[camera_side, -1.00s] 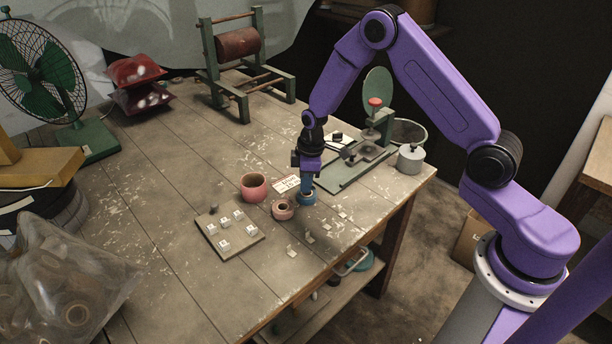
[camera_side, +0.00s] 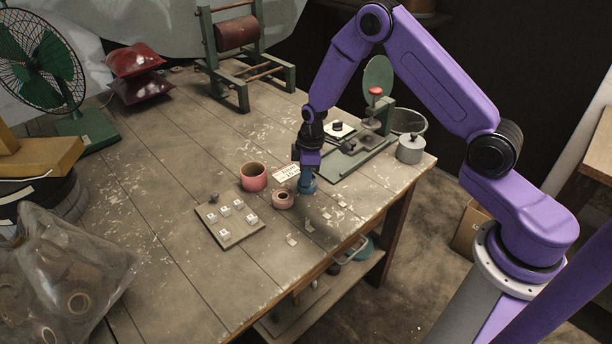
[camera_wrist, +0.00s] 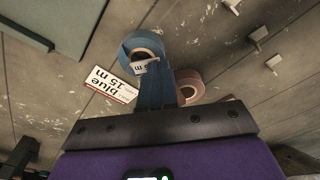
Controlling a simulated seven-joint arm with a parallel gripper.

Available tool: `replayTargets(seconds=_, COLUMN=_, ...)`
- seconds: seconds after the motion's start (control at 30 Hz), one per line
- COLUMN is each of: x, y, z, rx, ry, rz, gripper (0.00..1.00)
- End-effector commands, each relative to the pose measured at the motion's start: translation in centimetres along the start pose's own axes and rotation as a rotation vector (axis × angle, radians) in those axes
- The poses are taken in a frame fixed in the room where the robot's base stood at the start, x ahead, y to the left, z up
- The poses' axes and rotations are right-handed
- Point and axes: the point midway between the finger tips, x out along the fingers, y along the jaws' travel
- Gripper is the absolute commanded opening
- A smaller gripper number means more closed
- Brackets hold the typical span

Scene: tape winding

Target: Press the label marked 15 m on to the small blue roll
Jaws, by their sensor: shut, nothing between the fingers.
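The small blue roll (camera_wrist: 124,53) stands in the wrist view with a white label (camera_wrist: 146,66), partly readable as m, at its near side by the core. The roll also shows in the side view (camera_side: 307,189), mostly under my gripper (camera_side: 308,182). My gripper also shows in the wrist view (camera_wrist: 150,80). Its blue fingers are shut with nothing between them, and their tips are at the blue roll by the label. They look in contact, but the exact touch is hidden. A card reading blue 15 m (camera_wrist: 110,85) lies beside the roll, also in the side view (camera_side: 286,172).
A small pink roll (camera_side: 283,200) stands close to the blue one, with a larger red roll (camera_side: 253,177) behind it. Several small loose tags (camera_side: 309,227) lie toward the table edge. A board (camera_side: 230,238) with white-tagged pegs is front left. A green-based device (camera_side: 350,165) stands right.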

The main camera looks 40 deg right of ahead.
Motion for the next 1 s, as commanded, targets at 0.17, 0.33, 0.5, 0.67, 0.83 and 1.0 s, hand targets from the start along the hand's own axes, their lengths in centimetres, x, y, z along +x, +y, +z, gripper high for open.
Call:
replayTargets(seconds=0.17, x=0.10, y=0.00, z=0.01, rx=0.000, ry=0.000, rz=0.000, gripper=0.00)
replayTargets(seconds=0.33, x=0.27, y=0.01, z=0.01, rx=0.000, ry=0.000, rz=0.000, gripper=0.00)
replayTargets(seconds=0.5, x=0.45, y=0.01, z=0.03, rx=0.000, ry=0.000, rz=0.000, gripper=0.00)
replayTargets(seconds=0.67, x=0.62, y=0.01, z=0.05, rx=0.001, ry=0.000, rz=0.000, gripper=0.00)
replayTargets(seconds=0.83, x=0.61, y=0.01, z=0.04, rx=0.000, ry=0.000, rz=0.000, gripper=0.00)
replayTargets(seconds=1.0, x=0.64, y=0.01, z=0.05, rx=0.000, ry=0.000, rz=0.000, gripper=0.00)
